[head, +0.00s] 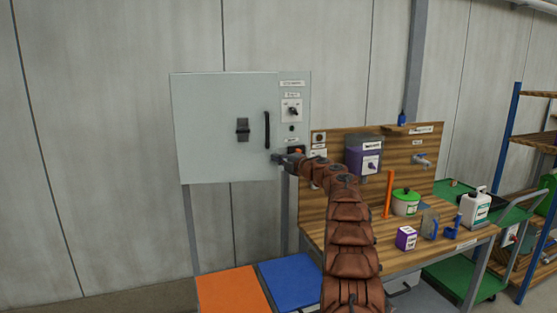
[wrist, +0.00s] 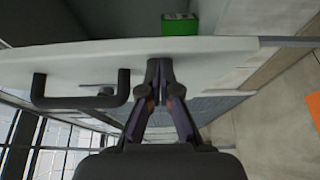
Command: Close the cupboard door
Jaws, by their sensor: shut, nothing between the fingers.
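The cupboard is a pale grey wall cabinet. Its door (head: 215,105) faces me in the head view, with a black bar handle (head: 267,130) near its right edge and a dark latch (head: 242,129) beside that. In the wrist view the door (wrist: 60,68) runs across the picture, with its handle (wrist: 80,102) at left. Beyond its edge I see a grey interior with a green box (wrist: 180,24), so the door looks ajar. My gripper (head: 278,158) is shut and empty, below the handle at the door's right edge. Its fingertips (wrist: 160,63) are at the door's face; contact is unclear.
A control panel (head: 292,85) with switches adjoins the cupboard at right. A wooden workbench (head: 340,235) holds a green-lidded pot (head: 405,202), a white jug (head: 475,207) and a purple-white box (head: 405,238). Orange (head: 232,290) and blue (head: 290,280) surfaces lie below the cupboard.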

